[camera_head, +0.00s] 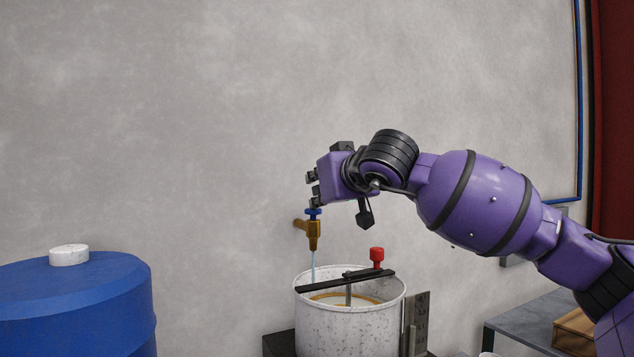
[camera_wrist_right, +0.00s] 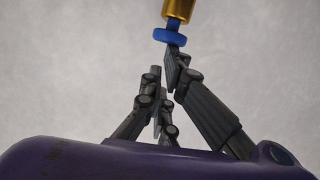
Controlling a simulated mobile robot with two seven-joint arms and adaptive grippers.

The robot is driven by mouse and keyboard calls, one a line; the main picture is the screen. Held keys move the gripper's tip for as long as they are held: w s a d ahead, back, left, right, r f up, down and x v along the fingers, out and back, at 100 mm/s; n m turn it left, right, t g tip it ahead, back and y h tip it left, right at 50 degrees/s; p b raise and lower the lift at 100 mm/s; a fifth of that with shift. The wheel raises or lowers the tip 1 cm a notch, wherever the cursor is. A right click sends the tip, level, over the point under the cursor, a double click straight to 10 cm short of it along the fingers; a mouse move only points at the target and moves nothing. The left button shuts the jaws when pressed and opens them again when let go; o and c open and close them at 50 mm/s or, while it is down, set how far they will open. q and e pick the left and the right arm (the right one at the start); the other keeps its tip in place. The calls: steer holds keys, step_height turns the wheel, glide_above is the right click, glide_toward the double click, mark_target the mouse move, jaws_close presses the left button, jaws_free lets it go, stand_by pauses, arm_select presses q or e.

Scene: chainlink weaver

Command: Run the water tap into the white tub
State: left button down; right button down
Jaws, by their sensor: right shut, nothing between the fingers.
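A brass water tap (camera_head: 314,236) with a blue handle (camera_head: 313,212) sticks out from the wall. A thin stream of water (camera_head: 313,266) falls from its spout into the white tub (camera_head: 350,328) below. The tub is speckled, with a dark bar across its rim. My right gripper (camera_head: 311,188) is shut and empty, just above the blue handle. In the right wrist view my fingers (camera_wrist_right: 163,88) are close to the blue handle (camera_wrist_right: 170,37); one fingertip overlaps it, and I cannot tell if they touch. My left gripper is out of view.
A blue barrel (camera_head: 75,308) with a white cap stands at the left. A red knob (camera_head: 377,254) rises above the tub's bar. A grey table (camera_head: 525,318) with a wooden item is at the lower right. The wall space left of the tap is clear.

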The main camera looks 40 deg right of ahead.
steer(key=shift+f, duration=0.2)
stand_by(0.6)
